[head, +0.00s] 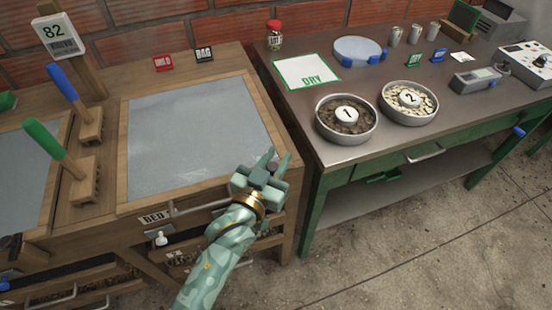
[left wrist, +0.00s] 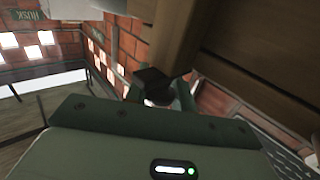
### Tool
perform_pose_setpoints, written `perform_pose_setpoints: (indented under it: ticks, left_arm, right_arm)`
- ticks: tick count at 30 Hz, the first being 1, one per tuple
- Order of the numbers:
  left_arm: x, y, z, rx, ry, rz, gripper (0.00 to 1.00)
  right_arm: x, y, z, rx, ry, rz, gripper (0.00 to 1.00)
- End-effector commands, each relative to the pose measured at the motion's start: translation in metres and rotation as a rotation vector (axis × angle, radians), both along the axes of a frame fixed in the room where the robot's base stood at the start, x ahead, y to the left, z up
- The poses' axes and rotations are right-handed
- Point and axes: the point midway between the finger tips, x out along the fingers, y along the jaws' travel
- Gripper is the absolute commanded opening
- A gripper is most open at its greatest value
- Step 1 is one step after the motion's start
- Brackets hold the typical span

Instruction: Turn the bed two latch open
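The wooden drying bed (head: 195,125) with a grey sheet top stands left of centre in the head view. A plate (head: 153,217) on its front edge reads "BED"; its number is too small to read. My left gripper (head: 274,160) is at the bed's front right corner with its fingers apart. A small dark knob, likely the latch (head: 273,168), shows between them. In the left wrist view a black handle-like piece (left wrist: 160,82) sits between the green fingers (left wrist: 160,98), beside brown wood. Whether the fingers touch it is unclear. My right gripper is not in view.
A metal-topped table (head: 330,160) with two numbered bowls (head: 346,140) stands close to the right. A bar handle (head: 195,207) runs along the bed's front. Brushes (head: 85,125) stand at its left. Concrete floor (head: 400,250) is clear in front.

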Motion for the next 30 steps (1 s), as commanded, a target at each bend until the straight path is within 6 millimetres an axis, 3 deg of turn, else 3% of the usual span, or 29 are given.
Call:
perform_pose_setpoints:
  ticks: [7,15,21,30]
  left_arm:
    - [0.0,-0.002,0.003,0.004,-0.006,-0.029,0.02]
    - [-0.001,-0.004,0.006,0.011,-0.012,-0.263,0.02]
    - [-0.004,-0.006,0.002,0.001,-0.005,-0.384,0.02]
    - [-0.005,-0.006,0.001,-0.003,-0.001,-0.398,0.02]
  right_arm:
    - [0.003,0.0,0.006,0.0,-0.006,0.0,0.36]
    - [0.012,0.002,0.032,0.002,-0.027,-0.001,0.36]
    - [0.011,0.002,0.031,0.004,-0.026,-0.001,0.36]
    - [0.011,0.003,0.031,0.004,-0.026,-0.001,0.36]
